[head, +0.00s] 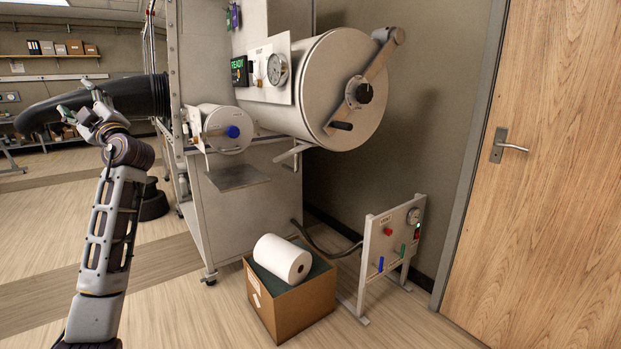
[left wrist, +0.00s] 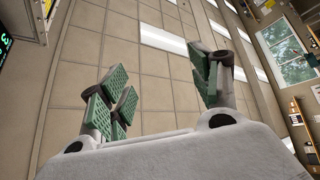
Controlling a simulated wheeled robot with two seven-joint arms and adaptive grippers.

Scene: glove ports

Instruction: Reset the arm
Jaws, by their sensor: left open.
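My left arm (head: 110,235) rises at the left of the head view, with its forearm upright. My left gripper (head: 76,100) is at its top, open and empty, in front of the black glove sleeve (head: 140,95). I cannot tell whether it touches the sleeve. In the left wrist view the green-padded fingers (left wrist: 160,92) stand wide apart, with nothing between them and the tiled ceiling (left wrist: 95,45) beyond. My right gripper is not in either view.
A metal cabinet with a large round chamber (head: 310,85) and a small port (head: 222,130) stands at centre. A cardboard box (head: 290,308) holding a white roll (head: 282,260) and a valve stand (head: 390,240) are on the floor. A wooden door (head: 550,180) is at right.

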